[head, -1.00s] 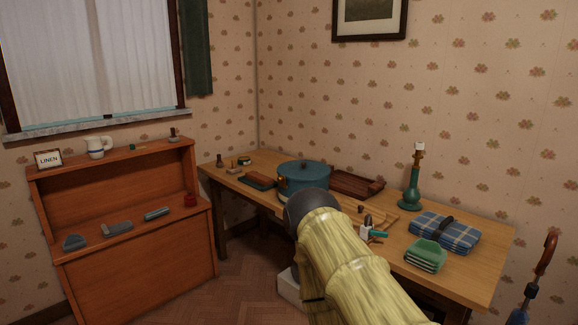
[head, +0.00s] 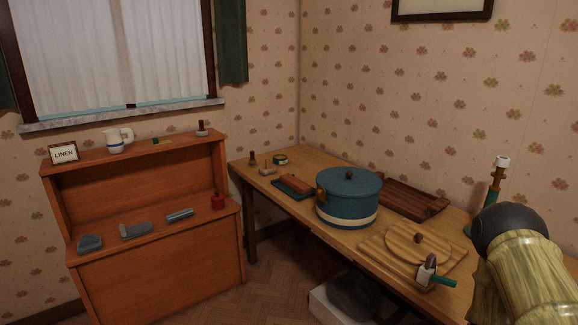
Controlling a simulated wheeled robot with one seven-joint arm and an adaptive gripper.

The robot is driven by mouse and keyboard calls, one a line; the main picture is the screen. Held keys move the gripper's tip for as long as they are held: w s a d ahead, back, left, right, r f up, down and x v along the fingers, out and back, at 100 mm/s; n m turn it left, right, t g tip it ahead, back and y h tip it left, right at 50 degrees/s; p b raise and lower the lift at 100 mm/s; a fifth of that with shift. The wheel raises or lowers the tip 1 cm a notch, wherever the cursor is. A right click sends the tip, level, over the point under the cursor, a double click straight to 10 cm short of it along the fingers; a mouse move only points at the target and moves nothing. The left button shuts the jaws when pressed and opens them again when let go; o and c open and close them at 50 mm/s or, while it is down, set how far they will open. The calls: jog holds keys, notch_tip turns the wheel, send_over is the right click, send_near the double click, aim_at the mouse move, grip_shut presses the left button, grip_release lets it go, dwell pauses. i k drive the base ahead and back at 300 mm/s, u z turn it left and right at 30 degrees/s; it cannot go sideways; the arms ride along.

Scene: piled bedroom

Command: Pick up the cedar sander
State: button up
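No thing is plainly marked as the cedar sander. A reddish-brown block (head: 298,183) on a dark flat base lies on the wooden table, left of the blue pot; it could be the sander, but I cannot tell for sure. A small brown-and-pale piece (head: 267,171) lies just behind it, with a dark brown knobbed piece (head: 252,159) further back. My arm, with a yellow-green wood-like surface and a dark rounded joint, fills the lower right of the head view. My gripper does not show.
A blue lidded pot (head: 348,213) stands on the table (head: 312,160), beside a brown slatted tray (head: 410,199). Round and square boards (head: 440,243) and a teal-handled tool (head: 440,280) lie nearer. A pale box (head: 330,308) stands underneath.

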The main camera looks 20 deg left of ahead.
aim_at(269, 170)
jog(key=u, duration=0.25)
jog(key=i, duration=1.1)
jog(key=u, duration=0.55)
